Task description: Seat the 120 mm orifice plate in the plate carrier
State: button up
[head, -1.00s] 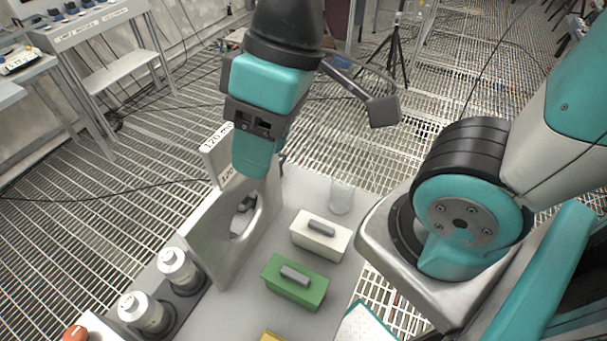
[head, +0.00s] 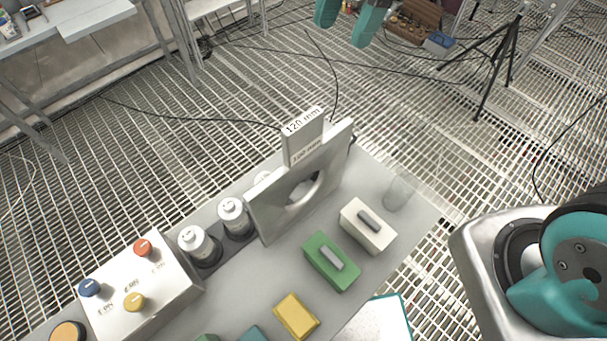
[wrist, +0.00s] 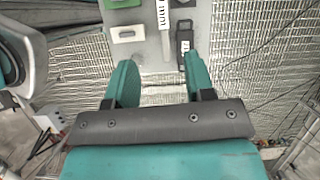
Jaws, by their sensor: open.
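The orifice plate's tab (head: 304,143), labelled 120 mm, rises upright from the top of the grey plate carrier (head: 264,212). My gripper (head: 347,20) is at the top edge of the head view, apart from the plate. Its teal fingers are spread and empty; they also show in the wrist view (wrist: 159,78), with the carrier and label ahead of them.
White (head: 367,227), green (head: 331,262) and yellow (head: 296,316) blocks lie on the grey bench right of the carrier. A clear glass (head: 398,192) stands at the bench's far right. White-capped cylinders (head: 195,243) and a button box (head: 140,290) are at left. Grated floor lies beyond.

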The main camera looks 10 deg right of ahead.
aim_at(307, 117)
jog(key=shift+m, duration=0.5)
jog(key=p+x, duration=0.1)
jog(key=x, duration=1)
jog(key=shift+w+a+f+p, duration=0.1)
jog(key=shift+a+f+p, duration=0.15)
jog(key=shift+f+p, duration=0.1)
jog(key=shift+p+x, duration=1.1)
jog(key=shift+x, duration=1.65)
jog(key=shift+a, duration=0.1)
jog(key=shift+c, duration=0.2)
grip_shut()
jog(key=shift+r, duration=0.1)
